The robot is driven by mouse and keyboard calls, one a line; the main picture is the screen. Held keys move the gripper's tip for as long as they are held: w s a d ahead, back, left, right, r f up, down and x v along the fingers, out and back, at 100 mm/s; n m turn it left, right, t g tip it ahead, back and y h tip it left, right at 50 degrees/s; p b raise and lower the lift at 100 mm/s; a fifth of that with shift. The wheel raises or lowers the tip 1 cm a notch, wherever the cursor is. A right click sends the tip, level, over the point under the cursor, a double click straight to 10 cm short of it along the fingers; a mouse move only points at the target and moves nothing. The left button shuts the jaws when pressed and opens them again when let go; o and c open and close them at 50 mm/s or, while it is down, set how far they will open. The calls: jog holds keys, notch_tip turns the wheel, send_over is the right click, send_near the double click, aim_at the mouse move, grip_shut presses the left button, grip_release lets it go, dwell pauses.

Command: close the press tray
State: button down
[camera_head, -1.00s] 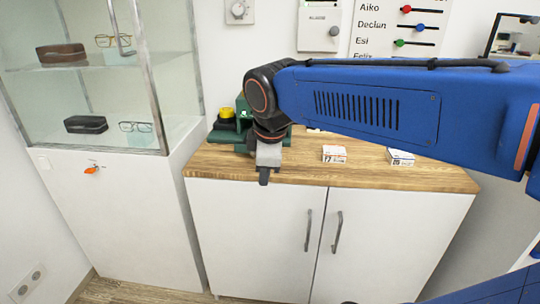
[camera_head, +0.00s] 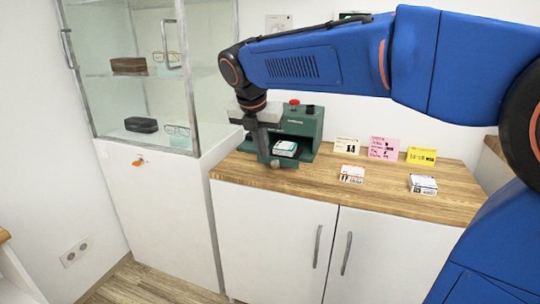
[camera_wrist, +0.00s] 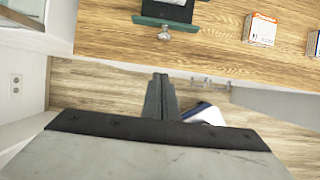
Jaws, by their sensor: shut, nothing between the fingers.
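The green press (camera_head: 304,122) stands on the wooden cabinet top, with a red button on it. Its tray (camera_head: 297,163) shows low at the front and appears pulled out, with a white box (camera_head: 285,148) on it. In the wrist view the tray's green front edge (camera_wrist: 148,21) and its round metal knob (camera_wrist: 165,33) show at the top. My gripper (camera_head: 264,154) is shut and empty, pointing down in front of the press's left side and hiding part of it. In the wrist view my gripper (camera_wrist: 160,78) is on the near side of the knob, apart from it.
White boxes (camera_head: 351,174) and (camera_head: 423,184) lie right of the press. Pink (camera_head: 384,148) and yellow (camera_head: 421,156) cards stand behind them. A glass display case (camera_head: 140,90) with glasses and cases is close on the left.

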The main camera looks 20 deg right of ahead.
aim_at(283, 148)
jog(key=w+d+f, duration=0.1)
jog(key=f, duration=0.1)
jog(key=w+d+f, duration=0.1)
jog(key=w+f, duration=0.1)
jog(key=f, duration=0.1)
jog(key=w+d+f, duration=0.1)
jog(key=w+f, duration=0.1)
jog(key=f, duration=0.1)
jog(key=shift+d+f, duration=0.15)
jog(key=shift+d, duration=0.25)
jog(key=shift+w+d, duration=0.25)
jog(key=shift+w, duration=0.2)
jog(key=shift+d, duration=0.1)
jog(key=w+d, duration=0.2)
jog(key=w, duration=0.1)
jog(key=w+d, duration=0.2)
jog(key=w, duration=0.1)
jog(key=w+d, duration=0.2)
jog(key=w, duration=0.1)
jog(key=shift+d, duration=0.2)
jog(key=shift+w+d, duration=0.2)
jog(key=shift+w, duration=0.1)
